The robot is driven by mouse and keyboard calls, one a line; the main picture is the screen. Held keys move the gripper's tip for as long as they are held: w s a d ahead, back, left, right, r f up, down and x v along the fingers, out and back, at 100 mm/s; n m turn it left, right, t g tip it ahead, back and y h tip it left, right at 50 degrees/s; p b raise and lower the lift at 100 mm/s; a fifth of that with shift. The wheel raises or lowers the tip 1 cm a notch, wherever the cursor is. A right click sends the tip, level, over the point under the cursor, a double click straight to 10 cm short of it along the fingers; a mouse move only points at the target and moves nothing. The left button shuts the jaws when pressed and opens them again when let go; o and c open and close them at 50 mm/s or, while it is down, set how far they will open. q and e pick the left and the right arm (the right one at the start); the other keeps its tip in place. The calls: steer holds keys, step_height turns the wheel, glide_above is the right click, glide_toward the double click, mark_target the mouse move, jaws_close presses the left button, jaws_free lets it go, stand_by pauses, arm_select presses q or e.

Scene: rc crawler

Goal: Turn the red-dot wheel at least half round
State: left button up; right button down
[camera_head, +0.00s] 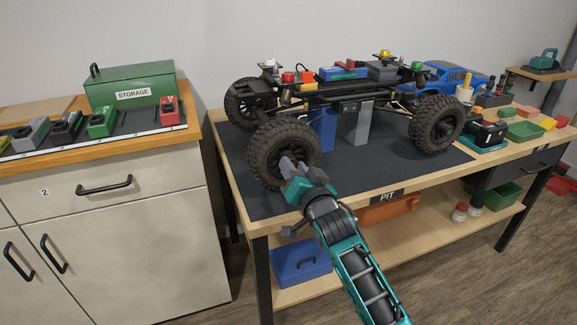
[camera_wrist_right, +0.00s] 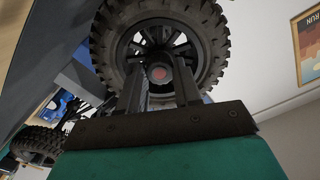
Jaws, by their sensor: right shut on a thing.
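The crawler's chassis (camera_head: 345,90) stands raised on a stand (camera_head: 357,122) above the dark mat, with its black knobbly tyres clear to see. The near-left wheel (camera_head: 262,150) has my right gripper (camera_head: 292,170) at its hub. In the right wrist view this wheel (camera_wrist_right: 213,32) fills the top, with a red dot at its hub centre. My right gripper's two fingers (camera_wrist_right: 160,78) reach to either side of the hub, shut on the wheel's middle. My left gripper is not in view.
The bench (camera_head: 355,193) has a dark mat and a lower shelf with a blue box (camera_head: 300,265). A blue car body (camera_head: 450,78) and a green tray (camera_head: 524,131) lie at the right. A cabinet (camera_head: 120,225) with a green storage box (camera_head: 131,83) stands left.

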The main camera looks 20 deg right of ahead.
arm_select(q)
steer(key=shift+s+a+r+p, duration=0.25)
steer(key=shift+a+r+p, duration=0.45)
steer(key=shift+p, duration=0.75)
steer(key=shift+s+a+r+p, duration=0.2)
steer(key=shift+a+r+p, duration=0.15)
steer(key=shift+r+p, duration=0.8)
arm_select(e)
steer(key=shift+m, duration=6.3)
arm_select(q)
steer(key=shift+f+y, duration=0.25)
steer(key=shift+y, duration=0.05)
arm_select(e)
steer(key=c, duration=0.8)
jaws_free()
arm_select(q)
steer(key=shift+p, duration=0.3)
arm_select(e)
steer(key=shift+s, duration=0.1)
